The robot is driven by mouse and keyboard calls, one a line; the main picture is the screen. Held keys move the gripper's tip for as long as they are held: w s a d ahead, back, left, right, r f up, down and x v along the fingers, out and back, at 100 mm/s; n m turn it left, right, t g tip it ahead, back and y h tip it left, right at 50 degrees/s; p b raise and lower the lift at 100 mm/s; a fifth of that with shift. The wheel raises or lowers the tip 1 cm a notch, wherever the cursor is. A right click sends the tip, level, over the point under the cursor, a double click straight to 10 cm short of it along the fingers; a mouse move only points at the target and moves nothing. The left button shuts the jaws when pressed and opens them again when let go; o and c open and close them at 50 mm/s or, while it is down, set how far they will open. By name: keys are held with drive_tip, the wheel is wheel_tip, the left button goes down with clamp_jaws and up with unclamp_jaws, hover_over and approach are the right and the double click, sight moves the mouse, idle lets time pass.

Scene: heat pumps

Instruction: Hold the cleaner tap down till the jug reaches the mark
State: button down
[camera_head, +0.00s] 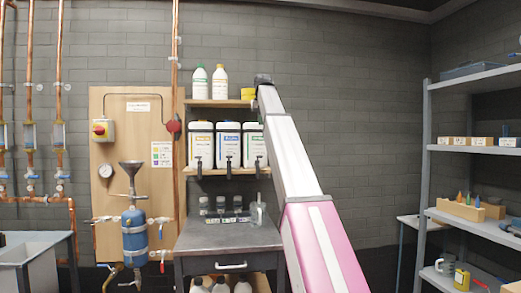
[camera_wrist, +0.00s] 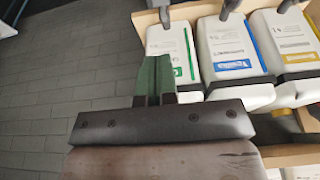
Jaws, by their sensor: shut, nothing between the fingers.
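Three white containers stand in a row on the wall shelf, with a yellow label (camera_head: 201,143), a blue label (camera_head: 228,145) and a green label (camera_head: 254,148). The lettering is too small to tell which holds cleaner. Dark taps hang below them, including the green-label container's tap (camera_head: 258,166). A clear jug (camera_head: 258,213) stands on the bench below that tap; its mark and level cannot be made out. My gripper (camera_wrist: 155,62) is shut and empty, in front of the green-label container (camera_wrist: 172,45). That container's tap (camera_wrist: 165,14) shows beyond the fingertips, apart from them. The head view does not show the gripper clearly.
Several small jars (camera_head: 221,204) stand on the metal bench (camera_head: 215,236) left of the jug. Two bottles (camera_head: 209,82) and a yellow item (camera_head: 248,93) sit on the upper shelf. A copper pipe (camera_head: 175,120) runs left of the containers.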

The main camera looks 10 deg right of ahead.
drive_tip(key=x, duration=0.9)
drive_tip(key=s+x, duration=0.1)
drive_tip(key=x, duration=0.3)
drive_tip(key=shift+w+f, duration=0.1)
drive_tip(key=shift+f, duration=0.45)
drive_tip(key=f+t, duration=0.1)
drive_tip(key=t, duration=0.1)
drive_tip(key=s+f+t, duration=0.1)
drive_tip(key=f+t, duration=0.1)
drive_tip(key=shift+s+f, duration=0.2)
drive_tip(key=shift+s, duration=0.05)
idle(0.7)
